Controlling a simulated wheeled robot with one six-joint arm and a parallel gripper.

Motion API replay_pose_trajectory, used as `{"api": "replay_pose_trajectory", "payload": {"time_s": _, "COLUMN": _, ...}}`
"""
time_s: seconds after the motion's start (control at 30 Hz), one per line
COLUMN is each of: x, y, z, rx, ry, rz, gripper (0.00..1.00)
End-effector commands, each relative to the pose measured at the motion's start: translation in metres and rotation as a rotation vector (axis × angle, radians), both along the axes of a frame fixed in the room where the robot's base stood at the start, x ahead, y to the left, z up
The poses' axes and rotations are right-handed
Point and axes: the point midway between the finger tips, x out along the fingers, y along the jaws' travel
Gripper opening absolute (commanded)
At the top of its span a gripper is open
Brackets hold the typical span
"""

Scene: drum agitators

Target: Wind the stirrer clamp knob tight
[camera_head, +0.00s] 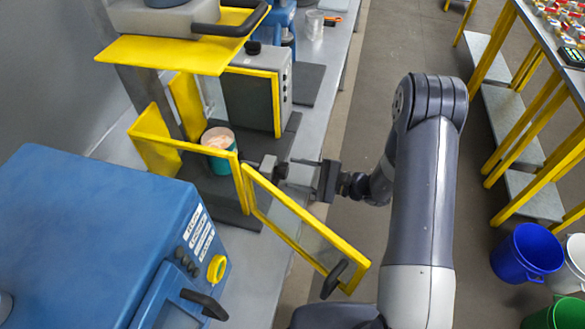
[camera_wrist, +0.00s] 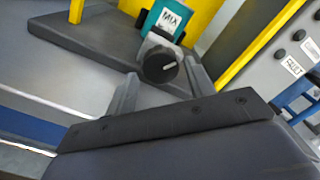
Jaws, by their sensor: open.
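The black clamp knob (camera_wrist: 160,66), with a pale pointer line on its face, sits on a grey clamp block (camera_wrist: 157,40) in front of the teal drum (camera_wrist: 170,14) labelled MIX. In the head view the knob (camera_head: 281,171) shows small at the front of the drum (camera_head: 220,160), which holds pale contents. My gripper (camera_head: 294,173) is open and reaches in from the right. In the wrist view my gripper's two fingers (camera_wrist: 161,82) point at the knob, one at each side, with the knob at about fingertip level. Whether either finger touches it I cannot tell.
A yellow-framed clear door (camera_head: 310,235) stands swung open just in front of my gripper. A yellow guard post (camera_head: 242,185) stands left of the knob. A grey control box (camera_head: 262,90) is behind, and a large blue machine (camera_head: 110,235) at front left. The aisle is clear.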

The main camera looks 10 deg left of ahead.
Motion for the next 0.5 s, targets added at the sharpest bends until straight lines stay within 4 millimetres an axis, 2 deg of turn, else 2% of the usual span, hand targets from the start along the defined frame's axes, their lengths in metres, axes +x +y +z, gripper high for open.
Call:
{"api": "replay_pose_trajectory", "payload": {"time_s": 0.2, "x": 0.002, "y": 0.016, "z": 0.0, "rx": 0.001, "ry": 0.0, "rz": 0.001, "gripper": 0.51}}
{"api": "replay_pose_trajectory", "payload": {"time_s": 0.5, "x": 0.002, "y": 0.017, "z": 0.0, "rx": 0.001, "ry": 0.0, "rz": -0.001, "gripper": 0.5}}
